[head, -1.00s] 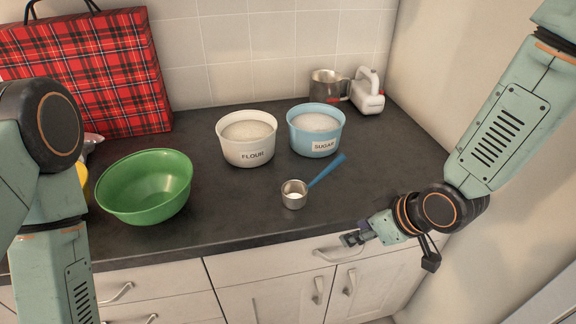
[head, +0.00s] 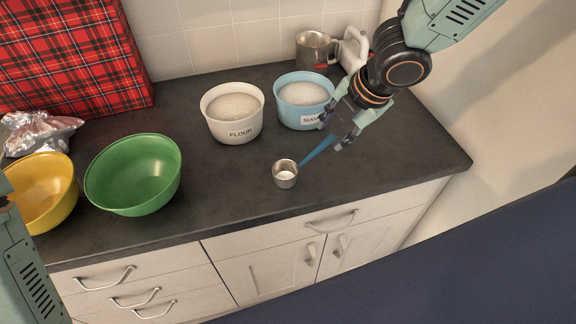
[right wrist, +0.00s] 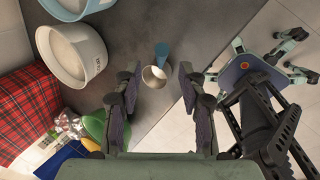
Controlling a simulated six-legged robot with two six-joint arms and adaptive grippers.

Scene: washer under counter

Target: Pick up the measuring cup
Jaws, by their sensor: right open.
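The measuring cup (head: 285,174) is a small metal cup with a blue handle, standing on the dark counter. Its handle points up and right in the head view. My right gripper (head: 331,131) is open and empty, close above the handle's far end. In the right wrist view the cup (right wrist: 152,76) lies ahead, between the spread fingers of the right gripper (right wrist: 158,95), and nothing is held. Only a part of my left arm shows at the lower left of the head view; its gripper is out of frame.
The white flour tub (head: 232,113) and blue sugar tub (head: 303,101) stand behind the cup. A metal jug (head: 316,49) and white appliance (head: 353,47) are at the back. Green (head: 133,174) and yellow (head: 42,192) bowls stand left. Counter around the cup is clear.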

